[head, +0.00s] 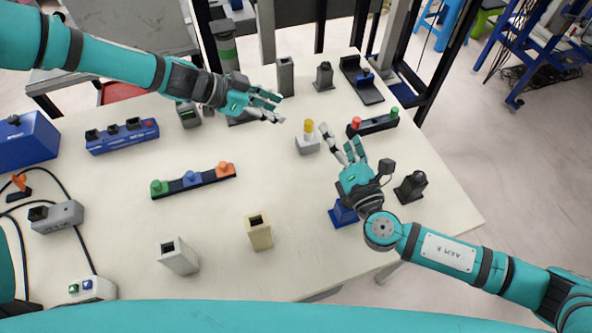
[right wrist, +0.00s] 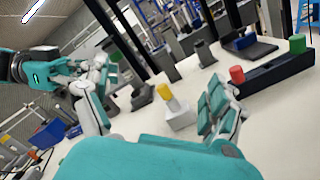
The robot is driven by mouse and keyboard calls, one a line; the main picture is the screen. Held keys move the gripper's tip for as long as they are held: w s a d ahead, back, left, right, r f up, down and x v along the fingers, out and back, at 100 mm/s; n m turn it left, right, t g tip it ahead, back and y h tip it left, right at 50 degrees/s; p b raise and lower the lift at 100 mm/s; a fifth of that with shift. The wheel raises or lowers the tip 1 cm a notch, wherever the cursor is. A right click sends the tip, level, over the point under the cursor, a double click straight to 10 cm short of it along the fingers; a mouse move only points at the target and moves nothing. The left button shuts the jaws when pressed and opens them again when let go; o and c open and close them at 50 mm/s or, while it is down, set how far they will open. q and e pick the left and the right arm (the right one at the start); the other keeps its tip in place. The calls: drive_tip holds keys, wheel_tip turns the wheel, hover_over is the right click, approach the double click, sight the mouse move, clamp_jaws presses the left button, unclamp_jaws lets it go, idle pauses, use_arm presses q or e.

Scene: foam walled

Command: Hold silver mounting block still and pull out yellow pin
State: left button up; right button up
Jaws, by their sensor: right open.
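The silver mounting block (head: 308,146) stands on the table with the yellow pin (head: 308,127) upright in its top. In the right wrist view the block (right wrist: 180,117) and the pin (right wrist: 165,92) show ahead of the fingers. My left gripper (head: 280,107) is open and empty, to the left of and behind the pin, apart from it. My right gripper (head: 341,138) is open and empty, just right of the block, its fingers pointing toward the back of the table. I see no contact with the block.
A black rail with red and green pegs (head: 372,125) lies right of the block. A blue block (head: 342,214) stands close below my right gripper, and a dark block (head: 411,187) to its right. A three-peg rail (head: 194,181) lies left. The table between is clear.

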sight(307, 137)
drive_tip(key=s+a+f+n+g+h, duration=0.35)
drive_tip(key=s+a+h, duration=0.25)
drive_tip(key=a+h, duration=0.25)
drive_tip(key=shift+n+g+y, duration=0.25)
drive_tip(key=shift+g, duration=0.1)
drive_tip(key=x, duration=1.6)
drive_tip(key=shift+a, duration=0.2)
